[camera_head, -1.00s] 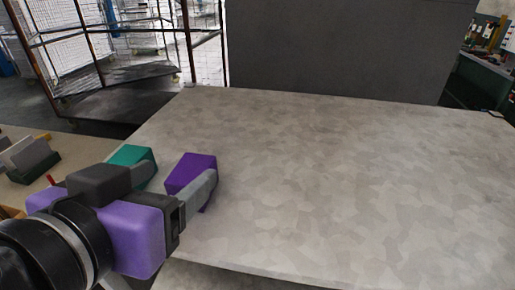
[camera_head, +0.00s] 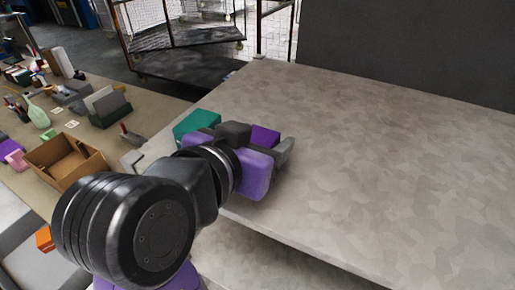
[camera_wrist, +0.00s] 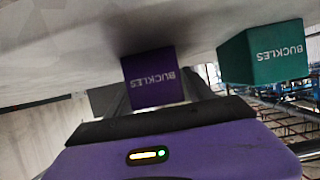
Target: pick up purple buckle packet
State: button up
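The purple buckle packet (camera_head: 264,136) stands on the grey table, partly hidden behind my gripper in the head view. In the wrist view the purple packet (camera_wrist: 153,79) shows its upside-down "BUCKLES" label. My gripper (camera_head: 272,146) is at the packet, with one grey finger visible on its right side. In the wrist view the fingers of my gripper (camera_wrist: 156,92) lie spread on either side of the packet, with a narrow gap on the right. The packet looks to be resting on the table still. Contact on the left side cannot be told.
A green buckle packet (camera_head: 196,123) stands close to the left of my gripper, and the wrist view shows this green packet (camera_wrist: 265,55) too. The grey table (camera_head: 400,170) is clear to the right. A lower workbench at left holds a cardboard box (camera_head: 68,163) and several small items.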

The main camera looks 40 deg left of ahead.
grip_shut()
jog(key=shift+r, duration=0.15)
